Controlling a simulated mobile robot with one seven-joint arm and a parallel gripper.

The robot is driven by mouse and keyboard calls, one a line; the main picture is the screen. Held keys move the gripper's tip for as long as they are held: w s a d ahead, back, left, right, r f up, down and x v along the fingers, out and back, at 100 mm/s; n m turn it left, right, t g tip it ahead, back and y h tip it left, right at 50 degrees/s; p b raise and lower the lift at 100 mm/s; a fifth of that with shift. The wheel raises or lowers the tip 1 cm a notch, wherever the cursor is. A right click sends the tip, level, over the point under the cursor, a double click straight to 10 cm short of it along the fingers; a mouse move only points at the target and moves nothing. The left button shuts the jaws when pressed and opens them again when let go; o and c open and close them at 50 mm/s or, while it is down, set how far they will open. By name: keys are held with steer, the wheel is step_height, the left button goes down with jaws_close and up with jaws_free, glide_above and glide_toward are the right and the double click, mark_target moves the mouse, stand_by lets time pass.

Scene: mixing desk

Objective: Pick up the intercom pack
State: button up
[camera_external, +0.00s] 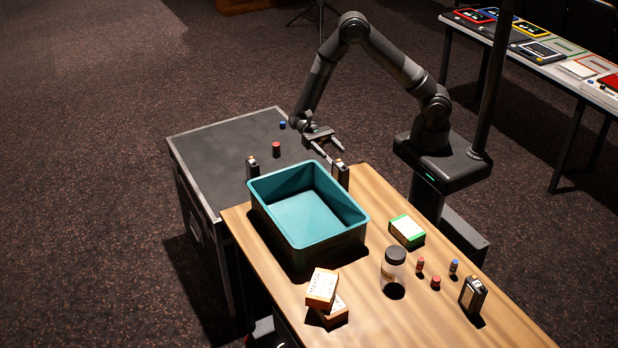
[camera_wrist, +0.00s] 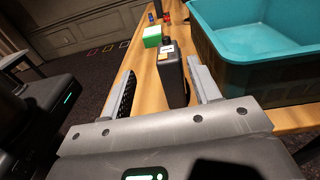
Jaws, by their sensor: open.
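A dark, upright pack (camera_wrist: 172,80) with a pale and orange label on top, likely an intercom pack, stands on the wooden table. In the wrist view it stands between and beyond the two fingers of my open gripper (camera_wrist: 162,72), with no clear contact. In the external view this pack (camera_external: 341,176) stands behind the teal bin, and my gripper (camera_external: 333,152) is just behind it, fingers pointing towards it. Its lower part is hidden by the bin there. Two similar packs show: one (camera_external: 252,169) left of the bin, one (camera_external: 473,295) at the table's right.
The teal bin (camera_external: 265,208) is empty and close to the pack; it also fills the right of the wrist view (camera_wrist: 240,72). A green-and-white box (camera_external: 407,231), a dark-lidded jar (camera_external: 394,268), small batteries and orange-white boxes (camera_external: 322,288) stand on the table (camera_external: 375,195).

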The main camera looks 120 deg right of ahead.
mark_target(336, 160)
steer(key=shift+m+t+y, duration=0.3)
steer(key=shift+m, duration=0.1)
steer(key=a, duration=0.3)
steer(key=a+f, duration=0.1)
steer(key=shift+w+a, duration=0.3)
steer(key=a, duration=0.3)
steer(key=a+f, duration=0.1)
steer(key=a, duration=0.1)
steer(key=shift+w+a, duration=0.1)
steer(key=shift+a, duration=0.2)
steer(key=shift+c, duration=0.4)
jaws_close()
steer(key=shift+r, duration=0.2)
